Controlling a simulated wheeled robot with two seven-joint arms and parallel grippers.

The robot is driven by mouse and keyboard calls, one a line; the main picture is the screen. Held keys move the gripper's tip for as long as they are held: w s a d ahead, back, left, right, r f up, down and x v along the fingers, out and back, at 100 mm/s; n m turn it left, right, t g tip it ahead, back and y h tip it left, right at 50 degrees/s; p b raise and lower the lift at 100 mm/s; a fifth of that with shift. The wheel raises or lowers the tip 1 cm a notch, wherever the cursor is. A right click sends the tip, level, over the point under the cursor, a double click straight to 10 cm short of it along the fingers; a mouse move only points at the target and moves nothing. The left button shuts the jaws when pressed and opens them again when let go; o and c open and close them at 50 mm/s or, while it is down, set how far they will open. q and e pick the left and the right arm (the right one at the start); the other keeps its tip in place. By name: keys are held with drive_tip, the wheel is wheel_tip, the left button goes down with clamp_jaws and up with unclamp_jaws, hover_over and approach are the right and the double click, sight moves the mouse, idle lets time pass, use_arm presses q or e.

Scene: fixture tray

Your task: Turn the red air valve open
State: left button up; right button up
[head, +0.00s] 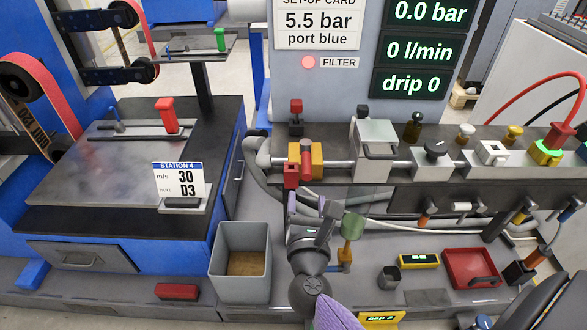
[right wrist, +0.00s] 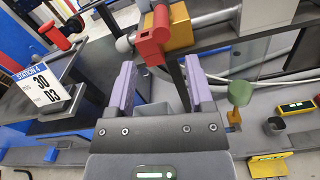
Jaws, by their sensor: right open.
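The red air valve (head: 291,175) sits on a yellow body (head: 316,157) at the left end of the grey pipe on the back panel. Its red handle points down and toward me. In the right wrist view the red handle (right wrist: 152,48) and yellow body (right wrist: 178,28) show just beyond the fingertips. My right gripper (head: 306,204) is below and in front of the valve, with its purple fingers (right wrist: 160,66) spread apart. The handle lines up with the gap between them, with nothing visible held. My left gripper is not in view.
A grey open bin (head: 241,247) stands left of my right gripper, and a green-topped part (head: 352,226) stands close on its right. Pipe and hoses run behind. A red tray (head: 472,267) and a grey cup (head: 389,277) lie to the right. The display reads 0.0 bar (head: 430,12).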

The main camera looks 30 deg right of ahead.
sight(307, 178)
drive_tip(key=b+x, duration=0.1)
drive_tip(key=x, duration=0.7)
clamp_jaws()
idle(0.3)
idle(0.8)
